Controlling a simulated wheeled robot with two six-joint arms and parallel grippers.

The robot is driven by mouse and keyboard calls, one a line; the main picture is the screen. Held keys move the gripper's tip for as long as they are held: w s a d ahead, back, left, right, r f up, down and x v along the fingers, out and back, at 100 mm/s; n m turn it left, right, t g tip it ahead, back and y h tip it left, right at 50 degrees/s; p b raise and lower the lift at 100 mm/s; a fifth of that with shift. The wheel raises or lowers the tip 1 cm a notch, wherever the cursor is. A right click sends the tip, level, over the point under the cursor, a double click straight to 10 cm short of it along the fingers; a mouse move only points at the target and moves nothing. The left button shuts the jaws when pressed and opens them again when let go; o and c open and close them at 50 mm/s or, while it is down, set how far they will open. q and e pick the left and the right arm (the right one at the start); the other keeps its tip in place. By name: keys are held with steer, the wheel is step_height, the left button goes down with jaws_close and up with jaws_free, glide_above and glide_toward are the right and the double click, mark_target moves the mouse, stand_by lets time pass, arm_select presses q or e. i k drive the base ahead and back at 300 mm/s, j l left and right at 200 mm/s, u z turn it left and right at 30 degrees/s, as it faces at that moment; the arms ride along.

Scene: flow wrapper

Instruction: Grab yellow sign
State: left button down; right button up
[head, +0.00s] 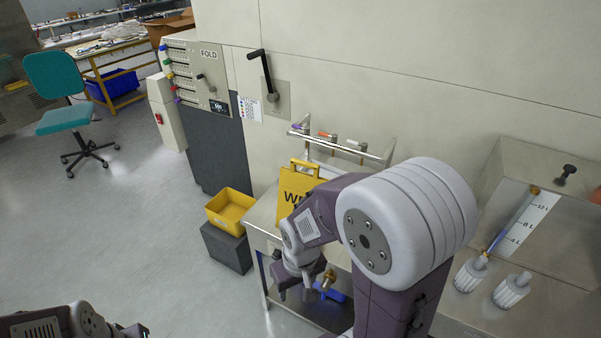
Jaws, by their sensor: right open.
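The yellow sign (290,192), with black lettering partly covered, stands on a metal table against the wall. Its handle is at the top. My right arm covers its lower right part. My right gripper (296,293) is open and empty, pointing down in front of the table, lower in the picture than the sign and apart from it. My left arm shows at the bottom left corner. Only a dark end of my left gripper (136,331) shows at the bottom edge, and its jaws cannot be made out.
A yellow bin (229,207) sits on a dark box (227,247) left of the table. A rail with coloured nozzles (328,138) is behind the sign. A steel sink (530,290) is at the right. The floor at left is clear up to a teal chair (62,85).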

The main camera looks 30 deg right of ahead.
mark_target(294, 183)
steer(key=z, duration=1.1)
